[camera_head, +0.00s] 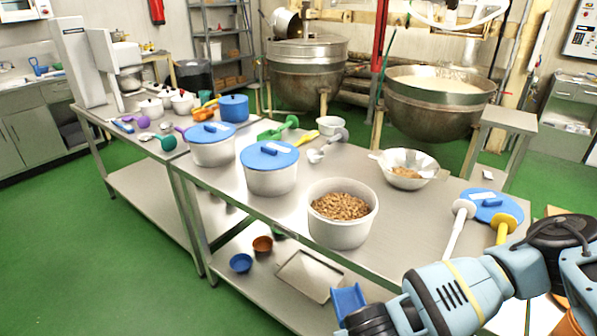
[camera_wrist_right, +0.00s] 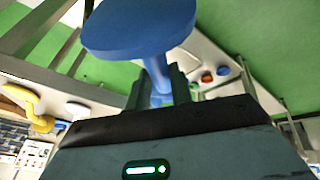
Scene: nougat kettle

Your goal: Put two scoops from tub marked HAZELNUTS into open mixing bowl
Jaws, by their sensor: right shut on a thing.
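A white open tub (camera_head: 338,236) full of brown nuts (camera_head: 341,206) stands near the front edge of the steel table; I see no readable label on it. An open mixing bowl (camera_head: 408,183) stands behind it to the right, with a small heap of brown pieces (camera_head: 406,172) inside. My right gripper (camera_head: 368,319) is low at the front, below the table's front edge, shut on a blue scoop (camera_head: 348,301). In the right wrist view the scoop (camera_wrist_right: 138,38) sticks out beyond the fingers (camera_wrist_right: 161,84); whether it holds anything cannot be seen. My left gripper is out of view.
Two lidded tubs (camera_head: 270,180) (camera_head: 211,152) stand left of the open tub. A blue lid (camera_head: 498,205) lies at the right, near white (camera_head: 457,228) and yellow (camera_head: 502,231) utensils. A tray (camera_head: 308,277) and small bowls (camera_head: 241,263) rest on the lower shelf.

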